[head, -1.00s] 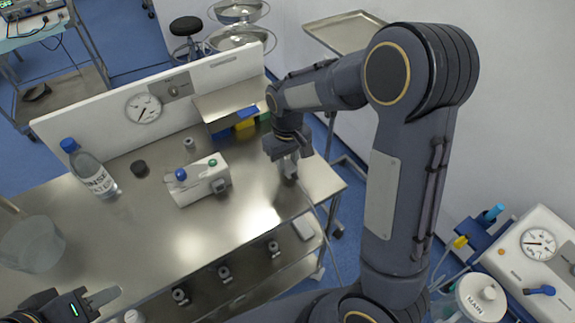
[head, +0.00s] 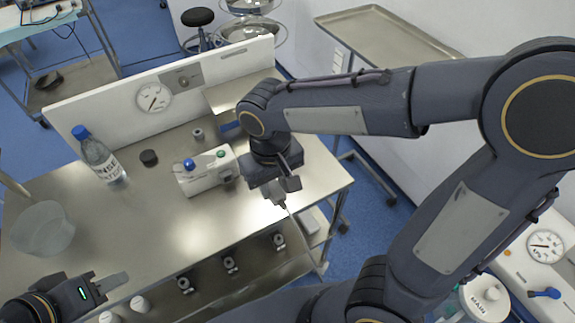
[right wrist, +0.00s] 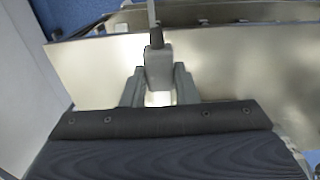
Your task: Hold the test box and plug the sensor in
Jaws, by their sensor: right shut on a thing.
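The test box (head: 207,172), white with a blue knob and a green button, stands on the steel table. My right gripper (head: 283,190) is to the right of the box and nearer the table's front edge, apart from it. It is shut on the grey sensor plug (right wrist: 158,66), which shows between its two fingers in the right wrist view, with a dark neck and a cable leading away. My left gripper (head: 110,283) is at the lower left by the front edge, away from the box. Its fingers overlap, so its opening is unclear.
A white back panel with a gauge (head: 154,97) closes the rear. The table between bowl and box is clear.

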